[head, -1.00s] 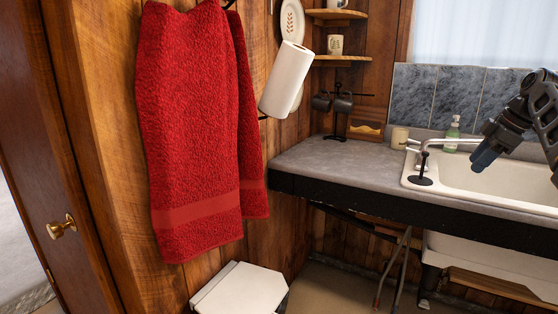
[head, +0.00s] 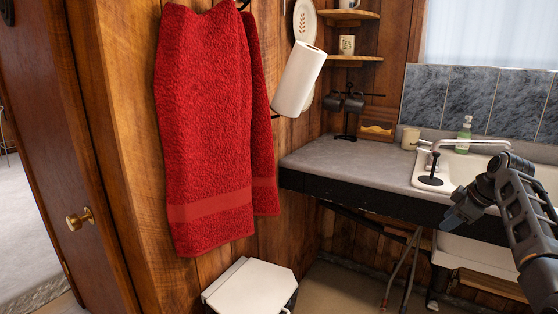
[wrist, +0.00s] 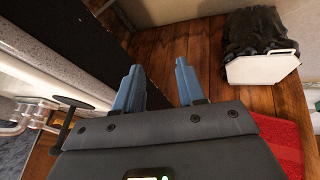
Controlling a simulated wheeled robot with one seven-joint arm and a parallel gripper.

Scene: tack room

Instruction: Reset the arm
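My gripper (head: 455,217) is at the right of the head view, in front of the counter's front edge and below the faucet. In the wrist view my gripper (wrist: 158,82) shows two blue fingers with a clear gap between them. Nothing is between the fingers. My dark arm reaches in from the right edge of the head view.
The grey counter (head: 345,160) with the white sink (head: 462,172) and faucet (head: 470,145) is close to my gripper. A red towel (head: 205,120) hangs on the wood wall at left. A white-lidded bin (head: 250,288) stands below it.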

